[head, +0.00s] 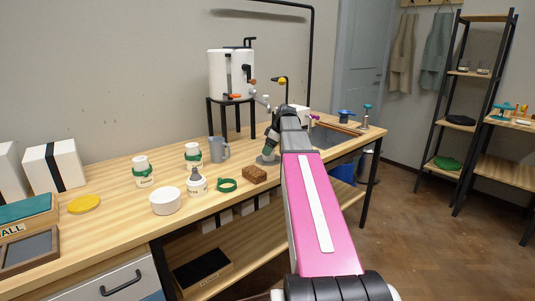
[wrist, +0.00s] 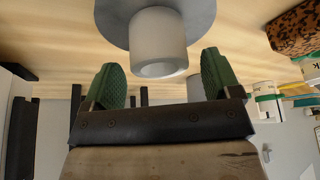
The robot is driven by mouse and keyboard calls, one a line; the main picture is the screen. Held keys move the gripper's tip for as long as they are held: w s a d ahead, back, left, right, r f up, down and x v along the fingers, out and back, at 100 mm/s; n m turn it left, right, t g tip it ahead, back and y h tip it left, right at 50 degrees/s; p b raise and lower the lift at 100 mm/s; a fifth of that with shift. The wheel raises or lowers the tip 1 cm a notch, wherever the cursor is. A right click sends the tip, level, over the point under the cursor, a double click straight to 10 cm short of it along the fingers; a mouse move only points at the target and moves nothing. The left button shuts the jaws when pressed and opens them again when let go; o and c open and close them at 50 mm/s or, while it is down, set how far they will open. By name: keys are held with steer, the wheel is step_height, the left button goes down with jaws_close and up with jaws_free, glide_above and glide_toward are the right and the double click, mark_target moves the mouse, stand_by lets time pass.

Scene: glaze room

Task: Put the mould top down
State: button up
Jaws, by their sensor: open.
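A grey disc with a white cylindrical knob (wrist: 157,45), which looks like the mould top, lies flat on the wooden table in the wrist view. The edge of the grey disc (head: 262,161) shows in the head view, below my gripper (head: 270,149). In the wrist view my gripper (wrist: 164,80) is open, its green pads on either side of the knob's end with gaps to both. The knob stands between and just beyond the fingertips. My arm hides part of the disc in the head view.
A brown speckled block (head: 255,174), a green ring (head: 226,185), a grey mug (head: 219,150), a white bowl (head: 165,201) and several green-banded jars (head: 143,171) stand left of my gripper. A white tank (head: 231,73) on a black stand is behind. The table's front edge is close.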

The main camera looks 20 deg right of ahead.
steer(key=v, duration=0.9)
